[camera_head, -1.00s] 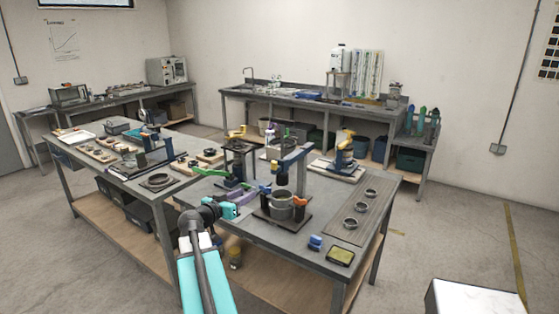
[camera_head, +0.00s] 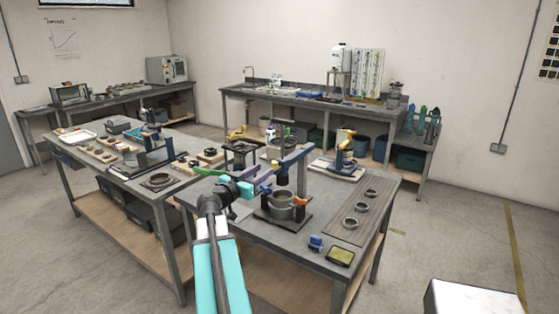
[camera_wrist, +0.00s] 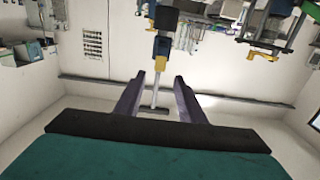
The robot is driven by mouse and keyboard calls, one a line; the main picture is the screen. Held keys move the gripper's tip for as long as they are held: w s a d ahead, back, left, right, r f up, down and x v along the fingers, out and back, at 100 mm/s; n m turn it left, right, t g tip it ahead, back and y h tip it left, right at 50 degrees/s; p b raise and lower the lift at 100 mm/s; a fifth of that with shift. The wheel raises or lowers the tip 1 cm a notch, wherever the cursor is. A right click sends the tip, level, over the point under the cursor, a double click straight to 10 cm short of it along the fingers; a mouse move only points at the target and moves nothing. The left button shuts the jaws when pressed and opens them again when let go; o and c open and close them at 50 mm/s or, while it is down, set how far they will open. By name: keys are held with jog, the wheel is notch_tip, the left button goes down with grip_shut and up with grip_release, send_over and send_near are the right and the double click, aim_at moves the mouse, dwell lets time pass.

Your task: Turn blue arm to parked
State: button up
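My gripper (camera_head: 256,180) is just left of this fixture, at the end of my teal arm. In the wrist view my gripper (camera_wrist: 159,78) has its two dark fingers apart. A blue and yellow part with a grey rod (camera_wrist: 155,92) shows between them; I cannot tell whether anything touches.
Three rings lie on a grey mat (camera_head: 345,229) at the bench's right. A small blue block (camera_head: 315,243) and a yellow-topped tray (camera_head: 340,257) lie at the front edge. A blue and yellow fixture (camera_head: 345,155) stands behind. Another cluttered bench (camera_head: 110,172) is at left.

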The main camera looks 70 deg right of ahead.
aim_at(280, 161)
jog(key=p+x, duration=0.5)
jog(key=x, duration=0.7)
jog(key=shift+d, duration=0.2)
jog(key=shift+c, duration=0.4)
grip_shut()
jog(key=shift+f, duration=0.1)
jog(key=shift+w+a, duration=0.1)
jog(key=shift+w, duration=0.05)
